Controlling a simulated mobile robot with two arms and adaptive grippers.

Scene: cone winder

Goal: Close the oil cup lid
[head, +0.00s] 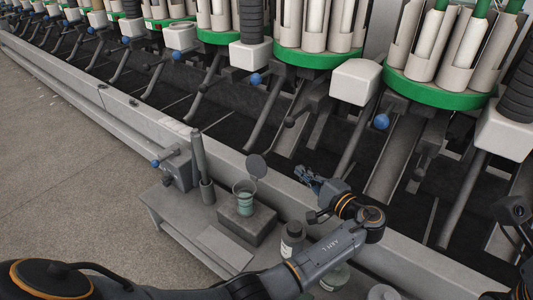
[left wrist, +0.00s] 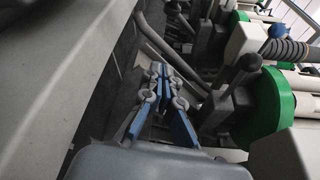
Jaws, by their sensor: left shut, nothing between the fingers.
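The oil cup (head: 244,197) is a greenish cup standing on a grey block on the small bench. Its round grey lid (head: 257,165) stands raised above the cup's back right rim, so the cup is open. My left gripper (head: 308,178) is to the right of the lid, apart from it. It is shut and empty; its blue fingers show close together in the left wrist view (left wrist: 160,82). The cup and lid cannot be made out in the left wrist view. Part of my right arm shows at the right edge of the head view, but no right gripper.
The winding machine's rail (head: 150,118) runs behind. Open floor (head: 70,165) lies at left.

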